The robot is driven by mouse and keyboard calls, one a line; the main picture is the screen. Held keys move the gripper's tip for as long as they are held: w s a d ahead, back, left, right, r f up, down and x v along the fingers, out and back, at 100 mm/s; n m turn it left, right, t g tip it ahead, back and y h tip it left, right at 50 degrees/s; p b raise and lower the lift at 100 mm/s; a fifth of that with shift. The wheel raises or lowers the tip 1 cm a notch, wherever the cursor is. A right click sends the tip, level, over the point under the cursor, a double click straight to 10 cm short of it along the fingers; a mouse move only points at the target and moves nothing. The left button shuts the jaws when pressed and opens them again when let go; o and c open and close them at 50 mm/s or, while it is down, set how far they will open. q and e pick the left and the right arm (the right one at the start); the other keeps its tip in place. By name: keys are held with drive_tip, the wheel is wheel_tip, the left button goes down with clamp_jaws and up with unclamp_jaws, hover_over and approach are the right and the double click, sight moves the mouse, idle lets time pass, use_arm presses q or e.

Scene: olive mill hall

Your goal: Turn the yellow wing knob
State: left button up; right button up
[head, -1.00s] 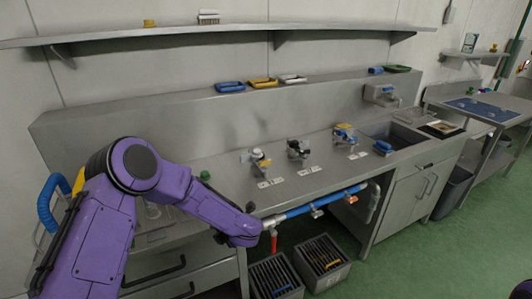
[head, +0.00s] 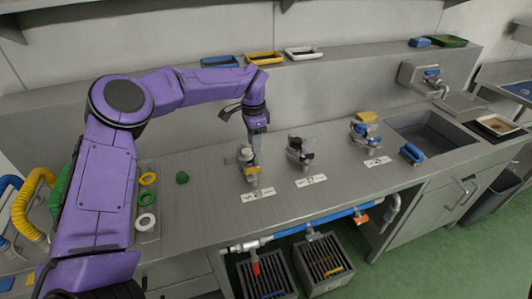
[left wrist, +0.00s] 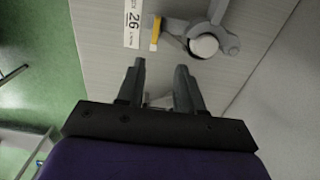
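The yellow wing knob (head: 251,171) sits on the front of the leftmost grey fitting (head: 245,155) on the steel counter. In the left wrist view the yellow knob (left wrist: 156,33) shows edge-on as a narrow bar, beside the fitting's round white cap (left wrist: 204,45). My left gripper (head: 257,129) points down above and just behind this fitting. In the left wrist view its fingers (left wrist: 160,67) are apart with nothing between them, and the knob lies beyond their tips, not touching. My right gripper is in neither view.
A label reading 26 (left wrist: 133,22) lies by the knob. Fittings with black (head: 300,150) and blue (head: 365,133) handles stand to the right. A green round piece (head: 182,177) and coloured rings (head: 147,200) lie left. The sink (head: 430,130) is far right.

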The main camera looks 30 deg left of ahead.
sight(253, 168)
use_arm(q)
drive_tip(key=s+f+p, duration=0.1)
drive_tip(key=f, duration=0.1)
drive_tip(key=s+f+p, duration=0.1)
drive_tip(key=f, duration=0.1)
drive_tip(key=s+f+p, duration=0.1)
drive_tip(key=f, duration=0.2)
drive_tip(key=w+f, duration=0.1)
drive_tip(key=w+f+p, duration=0.1)
drive_tip(key=f, duration=0.1)
drive_tip(key=shift+w+f, duration=0.1)
drive_tip(key=shift+s+r, duration=0.3)
drive_tip(key=shift+s, duration=0.15)
drive_tip(key=shift+c, duration=1.2)
drive_tip(key=shift+s+r, duration=0.1)
clamp_jaws()
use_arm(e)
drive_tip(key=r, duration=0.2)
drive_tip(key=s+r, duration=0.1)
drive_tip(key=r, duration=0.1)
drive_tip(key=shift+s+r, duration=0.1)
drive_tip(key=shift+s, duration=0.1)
